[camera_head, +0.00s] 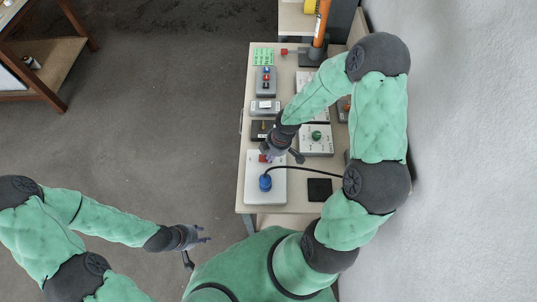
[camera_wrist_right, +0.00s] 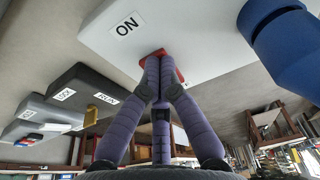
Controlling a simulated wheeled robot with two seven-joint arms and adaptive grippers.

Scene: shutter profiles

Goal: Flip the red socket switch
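The red switch (camera_head: 263,158) sits on the white socket box (camera_head: 280,187), at the end nearer the black box. In the right wrist view the red switch (camera_wrist_right: 178,73) shows just behind my right fingertips, partly hidden by them. My right gripper (camera_wrist_right: 160,62) has its fingers together, with nothing seen between them, and its tips are at the switch; I cannot tell if they press it. The box face (camera_wrist_right: 205,45) carries an ON label (camera_wrist_right: 127,23). My left gripper (camera_head: 203,251) is open and empty over the floor, left of the table.
A blue plug (camera_head: 265,182) with a black cable is in the socket box, close to the switch; it looms at upper right in the wrist view (camera_wrist_right: 295,45). A black lock box (camera_head: 258,131), a green-knob panel (camera_head: 317,140) and a black pad (camera_head: 320,190) are nearby.

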